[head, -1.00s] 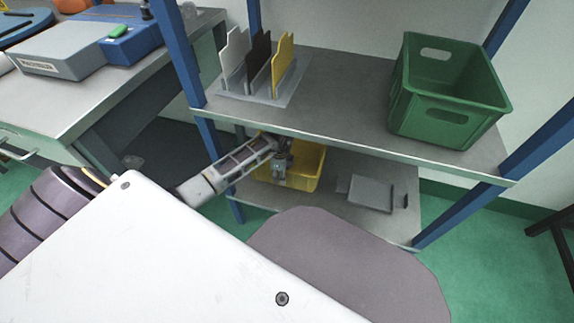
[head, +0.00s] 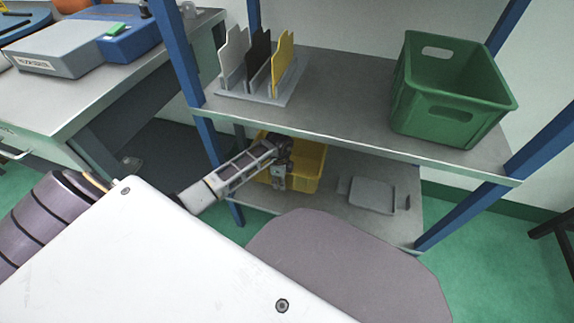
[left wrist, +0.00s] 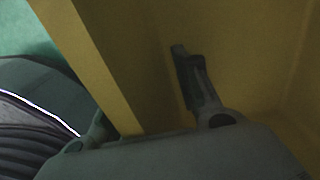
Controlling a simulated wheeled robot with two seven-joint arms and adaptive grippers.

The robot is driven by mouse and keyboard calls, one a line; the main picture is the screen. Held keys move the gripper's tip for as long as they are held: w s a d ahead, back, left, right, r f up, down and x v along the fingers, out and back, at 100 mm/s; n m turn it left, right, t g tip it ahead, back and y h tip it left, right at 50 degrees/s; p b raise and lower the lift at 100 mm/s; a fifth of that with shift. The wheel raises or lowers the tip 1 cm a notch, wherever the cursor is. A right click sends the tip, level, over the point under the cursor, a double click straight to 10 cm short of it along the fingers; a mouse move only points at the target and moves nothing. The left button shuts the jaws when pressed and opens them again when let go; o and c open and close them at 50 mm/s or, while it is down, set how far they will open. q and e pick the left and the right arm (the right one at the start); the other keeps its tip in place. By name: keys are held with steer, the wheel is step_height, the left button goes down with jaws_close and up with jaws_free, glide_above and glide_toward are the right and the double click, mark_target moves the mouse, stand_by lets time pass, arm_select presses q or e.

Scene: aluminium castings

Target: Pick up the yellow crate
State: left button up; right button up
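The yellow crate (head: 311,165) stands on the lower shelf, partly hidden behind my left arm and gripper. My left gripper (head: 279,178) is at the crate's near left part. In the left wrist view, a wall of the yellow crate (left wrist: 90,50) runs between the fingers of my left gripper (left wrist: 145,88). One finger is on the inner side of the wall, the other on the outer side. The fingers are spread, with a gap between the inner finger and the wall. My right gripper is not in view.
The lower shelf (head: 340,215) also holds a grey tray-like part (head: 372,194) right of the crate. The upper shelf (head: 340,100) overhangs it, with a green crate (head: 445,112) and a rack of upright plates (head: 262,93). Blue posts (head: 180,55) frame the shelves.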

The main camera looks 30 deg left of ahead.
arm_select(q)
jaws_close()
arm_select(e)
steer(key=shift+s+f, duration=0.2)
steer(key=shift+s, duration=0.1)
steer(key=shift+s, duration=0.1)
arm_select(q)
steer(key=shift+r, duration=0.15)
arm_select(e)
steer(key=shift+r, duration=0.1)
